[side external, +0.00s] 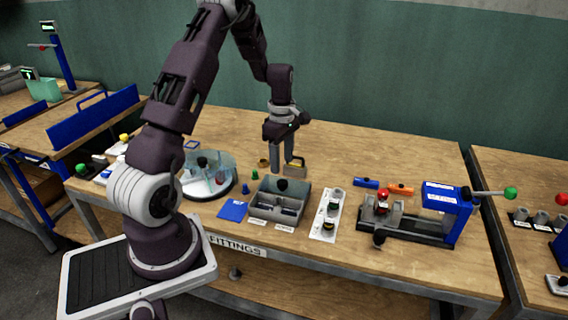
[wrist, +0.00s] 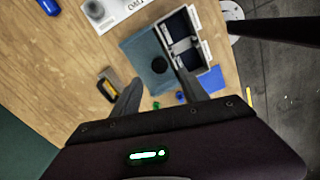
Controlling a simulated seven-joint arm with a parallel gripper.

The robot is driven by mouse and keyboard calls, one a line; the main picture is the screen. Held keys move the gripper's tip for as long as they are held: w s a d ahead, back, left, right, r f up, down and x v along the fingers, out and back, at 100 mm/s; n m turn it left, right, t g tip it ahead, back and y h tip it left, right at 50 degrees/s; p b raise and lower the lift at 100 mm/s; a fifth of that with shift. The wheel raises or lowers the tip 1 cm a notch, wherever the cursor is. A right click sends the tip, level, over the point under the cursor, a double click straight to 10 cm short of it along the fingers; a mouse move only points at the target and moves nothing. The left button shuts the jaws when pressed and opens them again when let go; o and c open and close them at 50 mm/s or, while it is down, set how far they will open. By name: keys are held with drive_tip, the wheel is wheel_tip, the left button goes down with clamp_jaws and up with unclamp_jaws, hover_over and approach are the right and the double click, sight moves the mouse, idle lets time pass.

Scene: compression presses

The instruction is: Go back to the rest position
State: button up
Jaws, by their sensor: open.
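My gripper (side external: 283,160) hangs over the wooden bench, pointing down, with its fingers apart and nothing between them. In the side view the gripper is just behind the grey divided bin (side external: 262,207), close to a small tan-and-dark block (side external: 294,167) and a small brass ring (side external: 263,163). The block also shows in the wrist view (wrist: 106,88), to the left of the fingers. I cannot tell the exact height of the fingertips above the bench.
A blue press (side external: 447,207) with a green-knobbed lever stands to the right. A white tray (side external: 328,226) holds several fittings. A round clear-topped dish (side external: 208,187) stands left of the bin, with a blue card (side external: 232,211) nearby.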

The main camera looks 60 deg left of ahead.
drive_tip(key=s+d+r+m+t, duration=0.35)
drive_tip(key=d+r+m, duration=0.75)
drive_tip(key=d+r, duration=0.65)
drive_tip(key=s+d+r+m+t, duration=0.1)
drive_tip(key=s+d+r+m, duration=0.1)
drive_tip(key=s+d+m, duration=0.2)
drive_tip(key=s+d+r+m+t, duration=0.1)
drive_tip(key=s+d+r+m, duration=0.1)
drive_tip(key=s+d+m, duration=0.3)
drive_tip(key=s+m, duration=0.4)
drive_tip(key=s, duration=0.3)
drive_tip(key=shift+r, duration=0.15)
